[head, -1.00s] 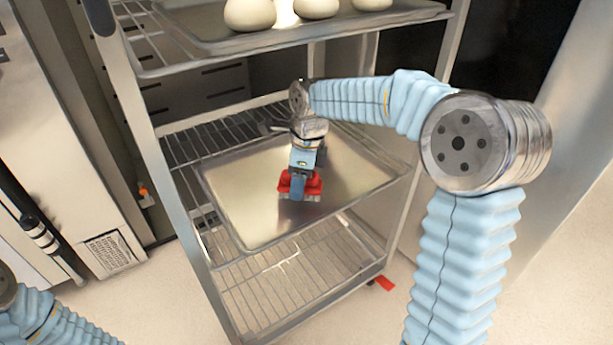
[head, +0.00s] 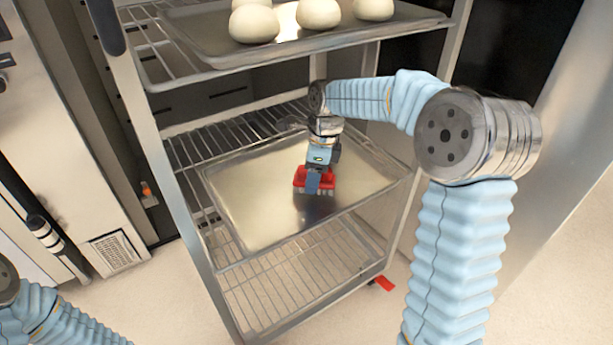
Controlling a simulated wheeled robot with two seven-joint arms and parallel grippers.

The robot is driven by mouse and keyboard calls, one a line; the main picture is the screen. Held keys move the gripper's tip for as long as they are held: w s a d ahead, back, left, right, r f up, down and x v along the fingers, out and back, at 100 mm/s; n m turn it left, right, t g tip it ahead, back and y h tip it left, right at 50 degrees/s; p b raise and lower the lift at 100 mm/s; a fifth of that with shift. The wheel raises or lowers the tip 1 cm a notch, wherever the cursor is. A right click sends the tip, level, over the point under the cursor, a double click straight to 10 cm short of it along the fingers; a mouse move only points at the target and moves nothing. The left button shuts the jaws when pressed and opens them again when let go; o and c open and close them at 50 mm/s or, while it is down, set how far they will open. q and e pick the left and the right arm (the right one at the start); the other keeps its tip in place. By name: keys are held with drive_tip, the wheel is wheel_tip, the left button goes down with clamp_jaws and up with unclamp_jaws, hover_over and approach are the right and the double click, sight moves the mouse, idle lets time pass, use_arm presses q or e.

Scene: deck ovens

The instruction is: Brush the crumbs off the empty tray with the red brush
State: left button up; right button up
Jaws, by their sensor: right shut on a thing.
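The empty metal tray (head: 245,215) lies on the middle wire shelf of the rack. My right gripper (head: 318,176) is shut on the red brush (head: 315,178) and holds it over the tray's middle right part, bristles down. I cannot tell whether the bristles touch the tray. No crumbs can be made out on the tray at this size. Part of my left arm shows at the lower left, but its gripper is out of view.
An upper tray (head: 290,52) with several pale dough balls (head: 318,12) sits above the middle shelf. Rack posts (head: 178,200) stand on both sides. A bare wire shelf (head: 295,285) is below. An oven-like cabinet (head: 60,130) is at the left.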

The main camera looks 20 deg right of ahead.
drive_tip(key=shift+d, duration=0.45)
drive_tip(key=shift+f, duration=0.1)
drive_tip(key=shift+s+a+r+p, duration=0.15)
drive_tip(key=shift+a+p, duration=0.1)
drive_tip(key=shift+a, duration=1.1)
drive_tip(key=shift+s+a+r+p, duration=0.15)
drive_tip(key=shift+a+p, duration=0.1)
drive_tip(key=shift+a, duration=1.05)
drive_tip(key=shift+f, duration=0.1)
